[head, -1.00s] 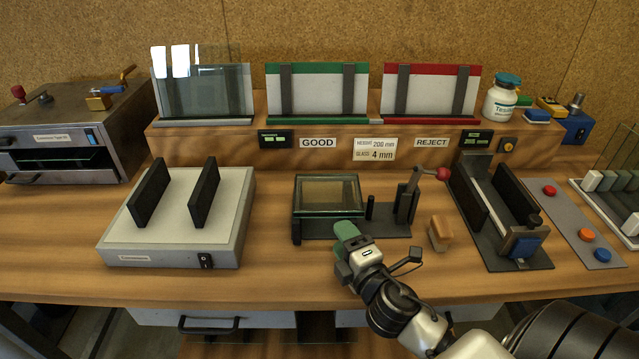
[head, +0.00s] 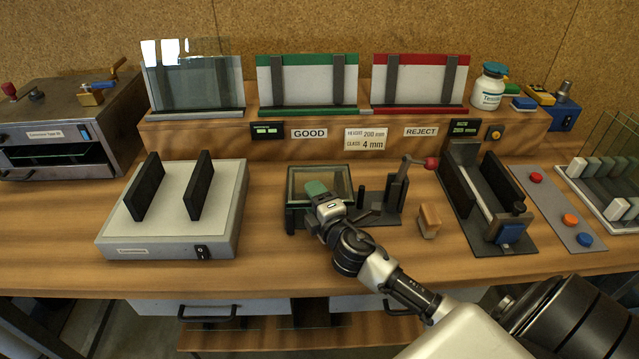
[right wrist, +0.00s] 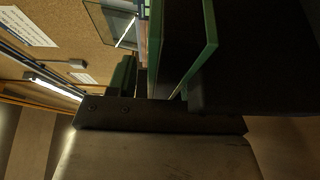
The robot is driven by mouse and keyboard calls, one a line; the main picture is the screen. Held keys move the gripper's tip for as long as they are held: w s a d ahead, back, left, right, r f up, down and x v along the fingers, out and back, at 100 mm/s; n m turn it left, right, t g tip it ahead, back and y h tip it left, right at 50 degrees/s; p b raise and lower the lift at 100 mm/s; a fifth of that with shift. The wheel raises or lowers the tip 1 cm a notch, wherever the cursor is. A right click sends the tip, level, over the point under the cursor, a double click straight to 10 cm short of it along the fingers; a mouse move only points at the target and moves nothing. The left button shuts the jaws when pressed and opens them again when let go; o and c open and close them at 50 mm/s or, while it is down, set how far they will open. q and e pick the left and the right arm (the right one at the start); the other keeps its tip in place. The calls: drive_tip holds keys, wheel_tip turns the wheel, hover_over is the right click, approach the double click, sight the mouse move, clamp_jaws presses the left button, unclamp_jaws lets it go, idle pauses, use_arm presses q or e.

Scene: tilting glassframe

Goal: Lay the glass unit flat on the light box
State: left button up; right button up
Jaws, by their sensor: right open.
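The glass unit (head: 301,186), a squarish block with clear panes and green edges, lies in a dark fixture (head: 375,213) at the middle of the bench. The light box (head: 122,238) seems to be the pale box on the left, with a switch in front and two upright black plates on top. My right gripper (head: 317,188) is open at the front right of the glass unit and hides part of it. In the right wrist view, green-edged glass (right wrist: 211,38) is close to the dark finger; contact cannot be told. My left gripper is out of view.
A red-knobbed lever (head: 402,185) stands right of the glass unit, near a wooden block (head: 428,221). Behind are a leaning glass pane (head: 195,85) and green and red racks. A black fixture (head: 490,200) stands right. Bare bench lies between light box and glass unit.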

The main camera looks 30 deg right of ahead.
clamp_jaws()
idle(0.3)
